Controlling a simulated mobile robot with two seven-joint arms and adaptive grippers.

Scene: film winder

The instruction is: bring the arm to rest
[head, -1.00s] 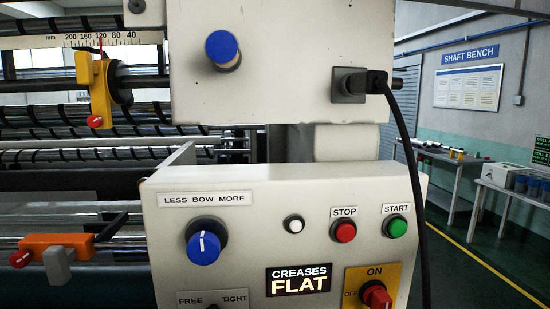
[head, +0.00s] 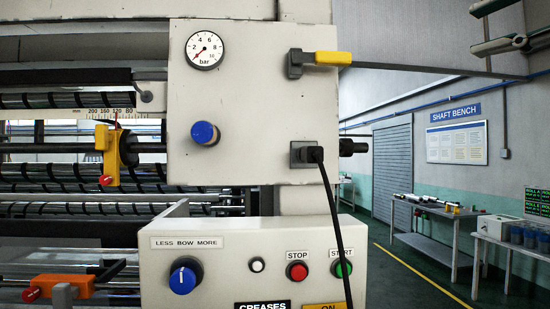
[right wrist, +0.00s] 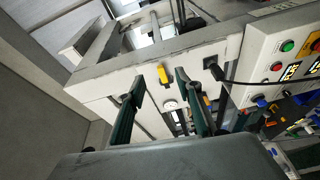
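My right gripper (right wrist: 160,78) shows in the right wrist view as two dark green fingers standing apart with nothing held between them. I see no contact between the fingers and the machine. I cannot make out either gripper in the head view, and my left gripper shows in no view. The head view shows the gauge (head: 204,50), the yellow lever (head: 333,58) lying level, and a blue knob (head: 205,133) on the upper housing.
The lower control panel (head: 215,270) carries a bow knob (head: 185,275), a red stop button (head: 297,270) and a green start button (head: 342,267). A black cable (head: 328,195) hangs in front of it. Rollers lie left. A bench (head: 430,235) stands right, with open floor before it.

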